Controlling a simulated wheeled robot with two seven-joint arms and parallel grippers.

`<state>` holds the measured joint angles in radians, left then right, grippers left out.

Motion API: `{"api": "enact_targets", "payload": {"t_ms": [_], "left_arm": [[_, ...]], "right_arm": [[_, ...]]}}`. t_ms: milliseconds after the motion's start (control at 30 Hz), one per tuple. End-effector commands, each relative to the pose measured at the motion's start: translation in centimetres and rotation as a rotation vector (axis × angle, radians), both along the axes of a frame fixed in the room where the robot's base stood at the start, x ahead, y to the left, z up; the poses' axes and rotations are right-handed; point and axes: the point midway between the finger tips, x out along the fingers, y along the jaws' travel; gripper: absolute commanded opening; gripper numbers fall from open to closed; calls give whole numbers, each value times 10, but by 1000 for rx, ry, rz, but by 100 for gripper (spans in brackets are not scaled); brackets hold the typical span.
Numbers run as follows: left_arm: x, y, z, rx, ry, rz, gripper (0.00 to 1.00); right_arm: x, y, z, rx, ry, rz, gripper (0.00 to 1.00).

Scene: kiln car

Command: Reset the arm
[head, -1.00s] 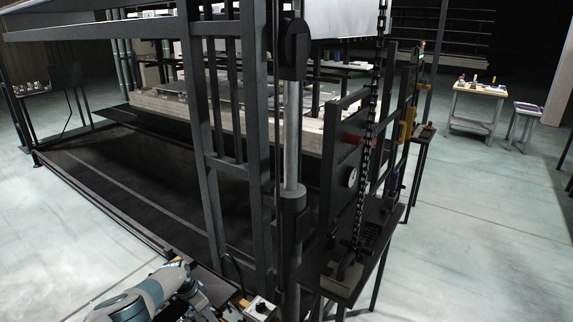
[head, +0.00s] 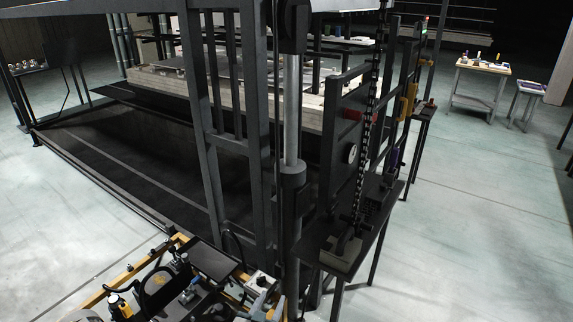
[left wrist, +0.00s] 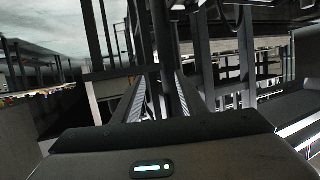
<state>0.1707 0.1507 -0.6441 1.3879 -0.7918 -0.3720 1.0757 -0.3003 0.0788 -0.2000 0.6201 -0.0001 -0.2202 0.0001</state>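My left gripper (left wrist: 163,78) shows in the left wrist view, its two ribbed fingers standing apart with a gap between them. I see nothing held between the fingers. Dark frame posts stand beyond the fingertips, and I cannot tell how far off they are. In the head view only small parts low at the bottom edge could be my left arm, and its fingers cannot be made out there. My right gripper is in neither view. The task names no other object.
A dark kiln frame (head: 258,130) with upright posts fills the middle. A hanging chain (head: 368,130) is right of it, above a narrow dark stand (head: 383,240). A yellow-edged cart with tools (head: 110,287) is at the bottom.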

Motion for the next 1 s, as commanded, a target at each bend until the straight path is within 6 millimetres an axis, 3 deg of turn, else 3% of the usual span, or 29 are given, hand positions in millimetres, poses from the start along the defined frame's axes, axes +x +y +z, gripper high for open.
{"api": "enact_targets", "payload": {"t_ms": [267, 500, 700, 1000], "left_arm": [[-103, 88, -6, 45, 254, 275, 38], [-223, 145, -6, 114, 554, 326, 38], [-295, 164, 7, 156, 715, 274, 38], [-363, 175, 26, 197, 851, 186, 38]], "right_arm": [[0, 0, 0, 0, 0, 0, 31], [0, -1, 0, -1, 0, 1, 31], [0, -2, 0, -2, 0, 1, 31], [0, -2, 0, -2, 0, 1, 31]]}}
